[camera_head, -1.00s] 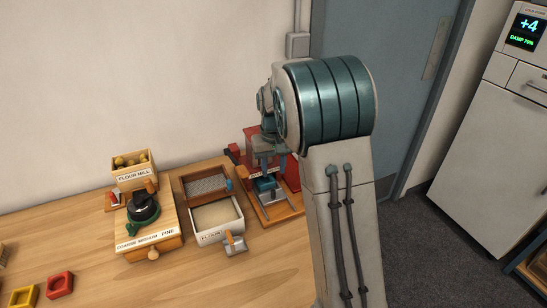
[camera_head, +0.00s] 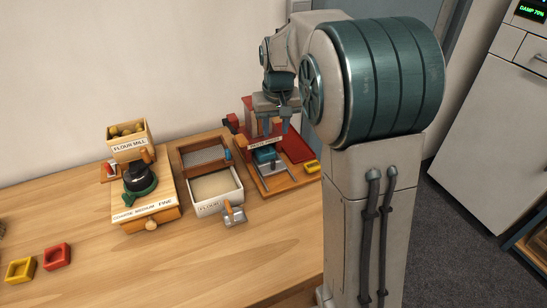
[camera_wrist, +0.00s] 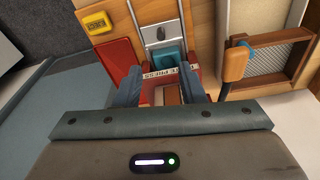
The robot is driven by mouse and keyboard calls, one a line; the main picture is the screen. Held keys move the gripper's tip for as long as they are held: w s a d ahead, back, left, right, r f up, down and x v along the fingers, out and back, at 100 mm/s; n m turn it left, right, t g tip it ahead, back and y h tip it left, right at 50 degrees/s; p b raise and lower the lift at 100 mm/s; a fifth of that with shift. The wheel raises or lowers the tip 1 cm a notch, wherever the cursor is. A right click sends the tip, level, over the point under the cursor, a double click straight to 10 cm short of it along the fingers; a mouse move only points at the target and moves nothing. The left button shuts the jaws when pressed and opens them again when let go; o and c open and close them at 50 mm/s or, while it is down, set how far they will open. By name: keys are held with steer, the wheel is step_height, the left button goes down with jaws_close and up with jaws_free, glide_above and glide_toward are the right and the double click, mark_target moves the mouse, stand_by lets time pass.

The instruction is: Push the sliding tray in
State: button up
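The press station (camera_head: 264,143) is a wooden board with a red body at the back and a label across its front. A blue sliding tray (camera_head: 265,154) sits between two metal rails at the front of the red body, and it also shows in the wrist view (camera_wrist: 168,56). My gripper (camera_head: 276,128) hangs above the press, over the label and the back of the tray. In the wrist view my gripper (camera_wrist: 160,80) has its two fingers spread, with the label and the tray showing between them. It appears empty. The tray's far end under the press is hidden.
A flour box (camera_head: 217,204) and a mesh sieve (camera_head: 203,155) stand left of the press, with a scoop (camera_head: 234,216) in front. A flour mill (camera_head: 146,201) is further left. The front table is mostly clear.

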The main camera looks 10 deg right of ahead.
mark_target(273, 161)
steer(key=s+f+t+b, duration=0.1)
steer(key=s+t+b, duration=0.2)
steer(key=s+b, duration=0.1)
steer(key=x, duration=1.4)
steer(key=shift+s+a, duration=0.1)
steer(key=shift+a, duration=0.05)
jaws_close()
